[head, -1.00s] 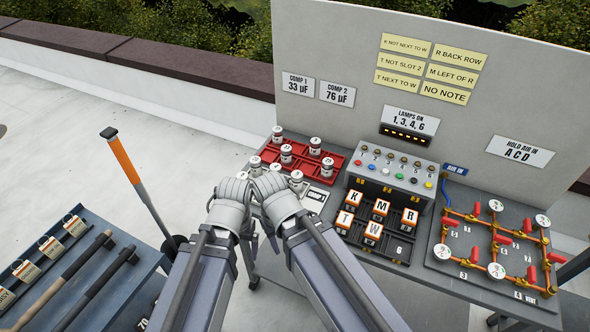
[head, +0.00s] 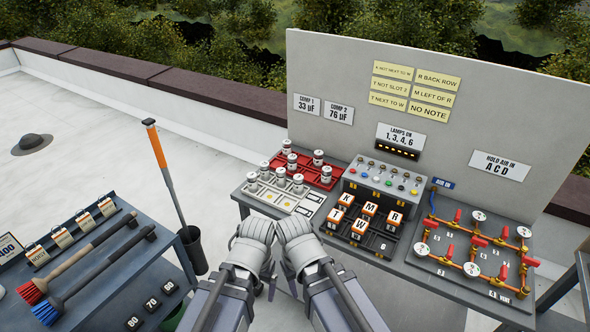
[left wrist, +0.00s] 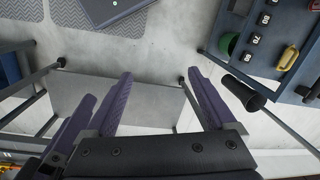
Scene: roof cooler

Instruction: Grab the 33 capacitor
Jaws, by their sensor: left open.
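Several white cylinder capacitors stand at the left end of the bench in the head view. Some are in the red tray (head: 325,179), such as one capacitor (head: 318,158), and others stand on the white panel (head: 283,198) in front of it, such as another capacitor (head: 298,184). Their values are too small to read. A sign "COMP 1 33 µF" (head: 307,105) is on the back board. My left gripper (head: 252,240) is in front of the bench, apart from the capacitors; its jaws (left wrist: 160,80) are open and empty over floor in the left wrist view.
A lamp box (head: 383,182), lettered blocks (head: 361,227) and a pipe panel with red valves (head: 472,255) fill the bench to the right. A blue-grey cart (head: 110,270) with brushes and weights stands left. A bin (head: 193,250) holding an orange-handled tool stands beside it.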

